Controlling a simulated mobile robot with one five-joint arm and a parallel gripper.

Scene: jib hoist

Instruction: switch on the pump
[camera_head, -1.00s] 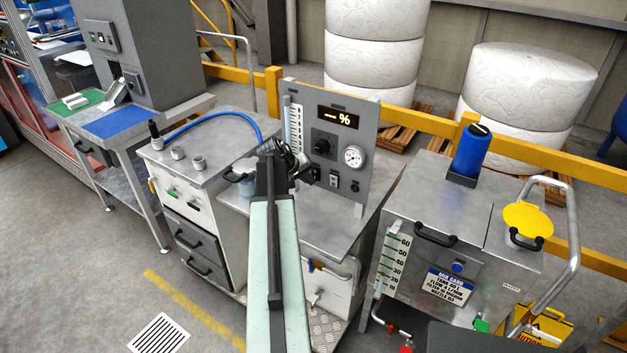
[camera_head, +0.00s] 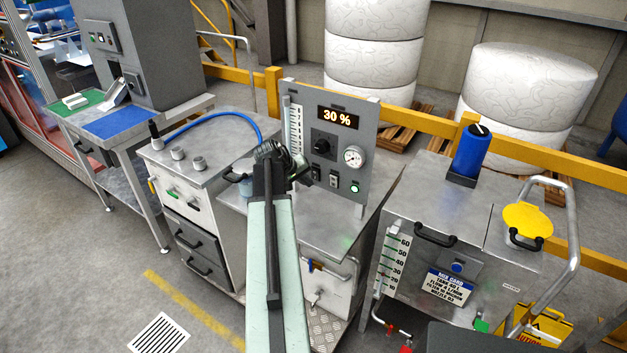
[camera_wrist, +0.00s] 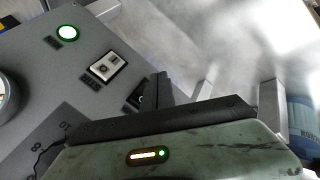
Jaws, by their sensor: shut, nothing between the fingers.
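The grey control panel (camera_head: 365,125) stands upright on the steel bench. Its display (camera_head: 340,118) reads 30 %. A round lamp (camera_head: 355,186) at its lower right glows green, as it also does in the wrist view (camera_wrist: 68,32). Two small switches sit in a row, the left one (camera_head: 316,172) and the right one (camera_head: 333,177); the right one shows clearly in the wrist view (camera_wrist: 106,66).
A dark knob (camera_head: 323,145) and a round gauge (camera_head: 354,156) sit above the switches. A blue hose (camera_head: 210,118) arches at the left. A steel tank (camera_head: 455,205) with a yellow lid (camera_head: 528,219) stands at the right.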

